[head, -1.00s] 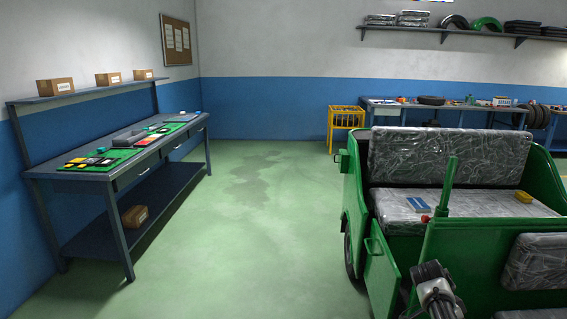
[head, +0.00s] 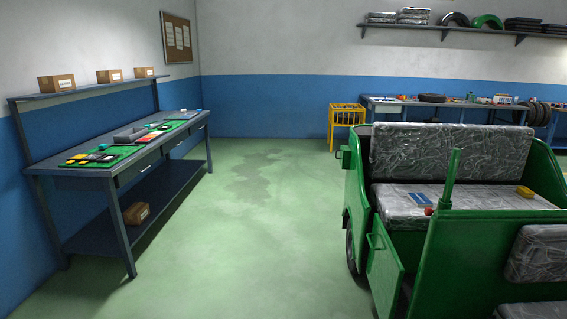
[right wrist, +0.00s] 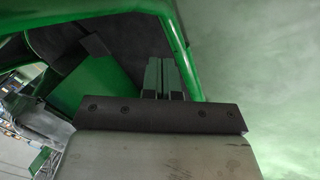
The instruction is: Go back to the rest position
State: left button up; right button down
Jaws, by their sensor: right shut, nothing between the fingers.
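My right gripper (right wrist: 162,64) shows in the right wrist view. Its two fingers stand side by side, close together, with nothing between them. Green frame parts and a green panel (right wrist: 95,88) of the rickshaw are behind and beside the fingers. In the head view neither gripper shows. The green rickshaw (head: 405,262) stands at the right, with plastic-wrapped seats (head: 435,150).
A blue workbench (head: 85,180) with green mats stands at the left wall. A yellow rack (head: 347,116) and a long back bench (head: 450,100) stand by the far wall. The green floor (head: 245,230) between bench and rickshaw is clear.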

jog(key=s+a+f+n+y, duration=0.1)
jog(key=s+a+f+n, duration=0.2)
jog(key=s, duration=0.8)
jog(key=s+a+f+n+t+y+b, duration=0.1)
jog(key=s+a+f+n+y, duration=0.1)
jog(key=s+a+f, duration=0.3)
jog(key=s+a+f+n+t+y+b, duration=0.1)
jog(key=s+a+f+n, duration=0.3)
jog(key=s+f, duration=0.5)
jog(key=s, duration=1)
jog(key=shift+s+f, duration=0.1)
